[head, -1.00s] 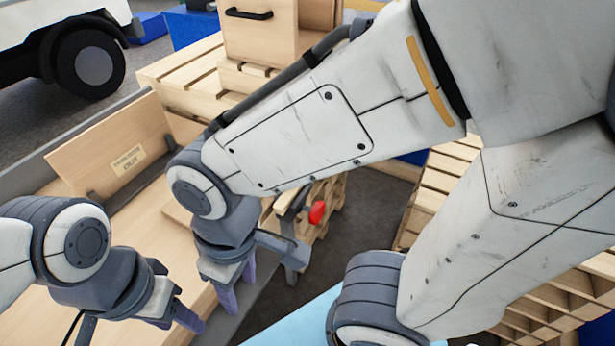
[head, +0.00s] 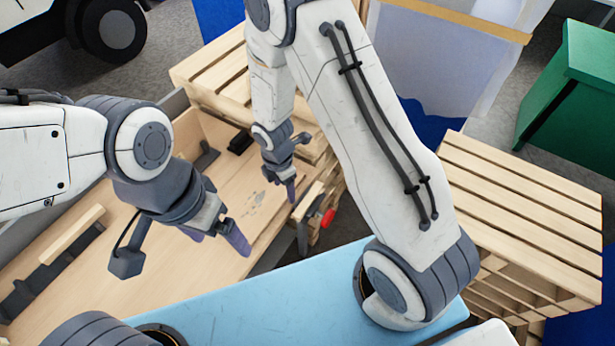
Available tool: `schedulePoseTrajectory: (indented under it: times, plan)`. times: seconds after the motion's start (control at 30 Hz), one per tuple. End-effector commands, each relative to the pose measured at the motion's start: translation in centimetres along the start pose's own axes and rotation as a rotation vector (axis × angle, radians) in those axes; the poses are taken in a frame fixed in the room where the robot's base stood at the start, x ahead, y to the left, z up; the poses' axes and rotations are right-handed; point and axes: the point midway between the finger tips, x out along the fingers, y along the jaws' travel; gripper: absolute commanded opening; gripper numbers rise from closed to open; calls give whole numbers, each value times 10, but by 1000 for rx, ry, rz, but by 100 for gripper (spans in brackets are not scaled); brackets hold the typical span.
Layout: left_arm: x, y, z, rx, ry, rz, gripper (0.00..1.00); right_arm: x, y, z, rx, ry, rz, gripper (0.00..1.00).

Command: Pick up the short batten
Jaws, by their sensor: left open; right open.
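A short pale wooden batten (head: 72,235) lies on a dark grey holder (head: 40,290) at the left of the wooden bench in the head view. I take it for the short batten; no label on it is readable. My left gripper (head: 216,234) is open and empty, above the bench to the right of the batten and well apart from it. My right gripper (head: 280,182) is open and empty, farther off near the bench's right edge, with its fingers pointing down.
The wooden bench top (head: 160,275) is mostly clear. A red-handled item (head: 327,218) and a wooden piece (head: 308,201) are beside its right edge. Slatted pallets (head: 520,190) stand at the right. A green bin (head: 575,85) and a vehicle wheel (head: 117,36) are farther back.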

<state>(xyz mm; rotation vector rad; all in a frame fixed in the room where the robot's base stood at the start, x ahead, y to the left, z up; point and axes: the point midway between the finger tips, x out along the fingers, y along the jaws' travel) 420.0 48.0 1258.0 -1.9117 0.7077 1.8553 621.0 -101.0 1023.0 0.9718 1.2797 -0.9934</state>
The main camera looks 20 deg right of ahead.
Motion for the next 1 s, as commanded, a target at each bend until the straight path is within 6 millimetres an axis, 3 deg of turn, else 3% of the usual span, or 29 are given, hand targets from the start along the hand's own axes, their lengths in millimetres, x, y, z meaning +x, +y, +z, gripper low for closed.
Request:
schedulePoseTrajectory:
  times: [0.03, 0.1, 0.3, 0.47, 0.8, 1.0]
  plan:
    - [-31, 2, -2, 0, 0, 0, 89, -5, -3, 10, -73, 8, -16, 70]
    - [-46, 3, -2, 0, 0, 0, 89, 7, -5, 18, -175, 21, -18, 70]
    - [-65, 5, -3, 0, -1, 0, 89, 30, -13, 28, -342, 49, -13, 70]
    - [-56, 4, -3, 1, -1, 0, 89, 46, -14, 29, -373, 54, -10, 70]
    - [-13, 1, 0, 5, -1, 0, 89, 87, -15, 26, -370, 53, -11, 70]
    - [-7, 1, 0, 6, -1, 0, 89, 92, -16, 26, -369, 53, -11, 70]
